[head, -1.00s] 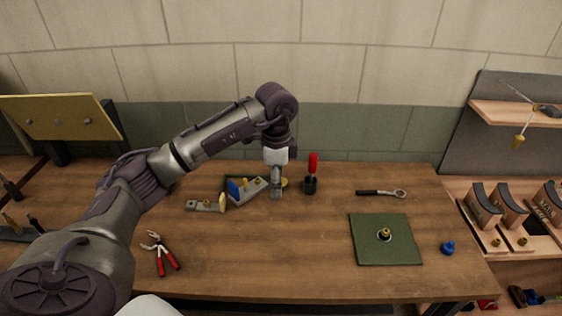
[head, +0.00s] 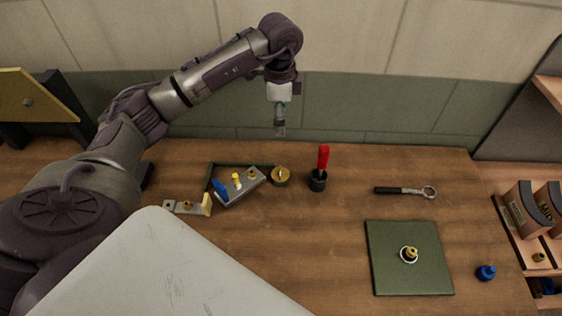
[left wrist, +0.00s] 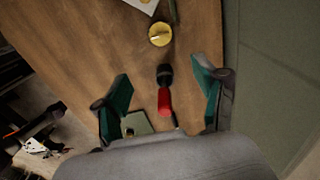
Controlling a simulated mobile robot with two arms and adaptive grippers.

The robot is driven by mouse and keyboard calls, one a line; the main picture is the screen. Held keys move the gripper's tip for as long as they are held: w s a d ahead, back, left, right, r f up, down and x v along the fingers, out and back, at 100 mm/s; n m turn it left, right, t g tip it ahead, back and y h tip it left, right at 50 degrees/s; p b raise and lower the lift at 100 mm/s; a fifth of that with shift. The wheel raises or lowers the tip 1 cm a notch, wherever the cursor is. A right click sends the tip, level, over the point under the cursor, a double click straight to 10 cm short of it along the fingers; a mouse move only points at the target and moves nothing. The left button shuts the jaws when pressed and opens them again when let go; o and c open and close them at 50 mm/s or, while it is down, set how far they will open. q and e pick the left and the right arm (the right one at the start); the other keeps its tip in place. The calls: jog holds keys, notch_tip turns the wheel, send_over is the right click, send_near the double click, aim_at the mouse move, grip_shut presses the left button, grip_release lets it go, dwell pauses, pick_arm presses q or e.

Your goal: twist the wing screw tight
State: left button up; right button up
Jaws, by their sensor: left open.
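The fixture also carries a blue part (head: 219,190), a yellow peg and a small brass knob. In the left wrist view the ridged brass piece (left wrist: 160,34) is beyond the fingertips, touching neither finger. My left gripper (head: 280,130) is raised above the back of the table, pointing down. It also shows in the left wrist view (left wrist: 161,72), green-padded fingers wide apart and empty. My right gripper is out of view.
A red-handled tool stands in a black holder (head: 318,182) close right of the brass piece. A small bracket (head: 188,207) lies left.

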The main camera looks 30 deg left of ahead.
pick_arm(q)
jog(key=b, duration=0.5)
send_over(280, 170)
notch_tip(280, 170, down, 6)
notch_tip(280, 170, down, 12)
jog(key=shift+f+p, duration=0.1)
jog(key=shift+p, duration=1.1)
jog(key=shift+f, duration=0.8)
jog(key=shift+c, duration=0.2)
jog(key=c, duration=1.1)
